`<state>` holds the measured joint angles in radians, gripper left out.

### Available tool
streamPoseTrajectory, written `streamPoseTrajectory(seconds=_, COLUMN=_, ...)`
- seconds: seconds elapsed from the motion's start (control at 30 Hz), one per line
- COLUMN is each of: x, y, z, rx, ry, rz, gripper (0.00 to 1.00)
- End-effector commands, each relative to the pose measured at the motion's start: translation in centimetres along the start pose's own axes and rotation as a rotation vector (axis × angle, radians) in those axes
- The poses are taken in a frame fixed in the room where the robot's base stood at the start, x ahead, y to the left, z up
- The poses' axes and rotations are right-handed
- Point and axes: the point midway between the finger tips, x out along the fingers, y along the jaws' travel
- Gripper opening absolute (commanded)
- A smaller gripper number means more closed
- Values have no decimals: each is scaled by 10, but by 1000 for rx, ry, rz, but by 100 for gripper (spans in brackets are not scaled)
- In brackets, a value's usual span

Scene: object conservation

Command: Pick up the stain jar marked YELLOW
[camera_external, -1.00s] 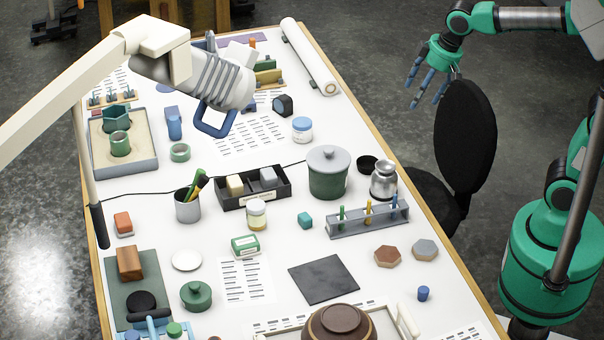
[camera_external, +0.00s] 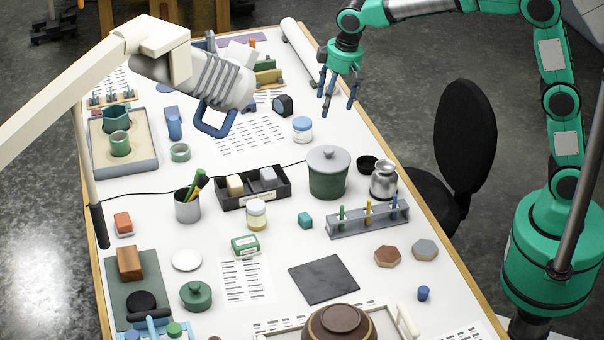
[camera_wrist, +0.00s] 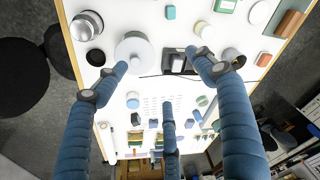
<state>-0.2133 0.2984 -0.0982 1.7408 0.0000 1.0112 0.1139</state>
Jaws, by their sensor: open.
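A small glass jar with a pale lid and yellowish contents (camera_external: 256,215) stands upright on the white table, in front of the black divided tray. A pale-lidded jar (camera_wrist: 204,30) shows near the top of the wrist view. A second jar with a blue lid (camera_external: 302,130) stands farther back and also shows in the wrist view (camera_wrist: 133,100). I cannot read the writing on either. My gripper (camera_external: 338,95) is open and empty, with its blue fingers spread, above the table's far right edge. The wrist view shows the fingers (camera_wrist: 160,76) apart, touching nothing.
The black tray (camera_external: 252,188), a green lidded pot (camera_external: 328,178) and a pen cup (camera_external: 188,208) stand around the yellowish jar. A grey tube rack (camera_external: 368,219) is at right. A pale lamp (camera_external: 200,75) overhangs the table's left. A black chair (camera_external: 466,135) stands beside the table.

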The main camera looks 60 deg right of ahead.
Motion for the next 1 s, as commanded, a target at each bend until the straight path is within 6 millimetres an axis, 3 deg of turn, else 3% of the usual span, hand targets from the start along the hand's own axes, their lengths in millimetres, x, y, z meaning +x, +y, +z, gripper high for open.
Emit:
streamPoseTrajectory(seconds=0.2, x=37, y=-25, z=-40, rx=-12, ry=-39, rz=0, gripper=69)
streamPoseTrajectory(seconds=0.5, x=96, y=-61, z=-83, rx=-29, ry=-88, rz=2, gripper=69)
streamPoseTrajectory(seconds=1.0, x=210, y=-122, z=-127, rx=-55, ry=-165, rz=12, gripper=69)
